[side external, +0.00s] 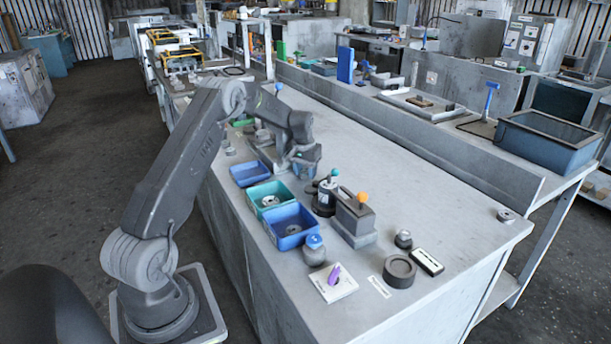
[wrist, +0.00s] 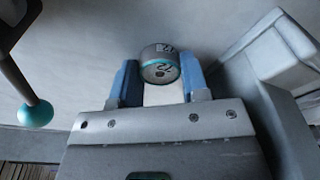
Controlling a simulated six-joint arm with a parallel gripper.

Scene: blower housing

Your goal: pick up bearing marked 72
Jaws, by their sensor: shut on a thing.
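My gripper (wrist: 159,72) shows in the wrist view with its two blue fingers on either side of a short grey cylinder with a teal ring, the bearing (wrist: 160,63). The fingers are shut on it. Dark marks show on its face and side; the face mark looks like 72 but is blurred. In the side view my gripper (side external: 306,157) is low over the bench, right of the rear blue bin. The bearing cannot be made out there.
A rear blue bin (side external: 262,177), a green bin (side external: 284,190) and a front blue bin (side external: 309,219) line the bench's left side. A teal-knobbed device (side external: 325,197) and an orange-knobbed block (side external: 356,221) stand close by.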

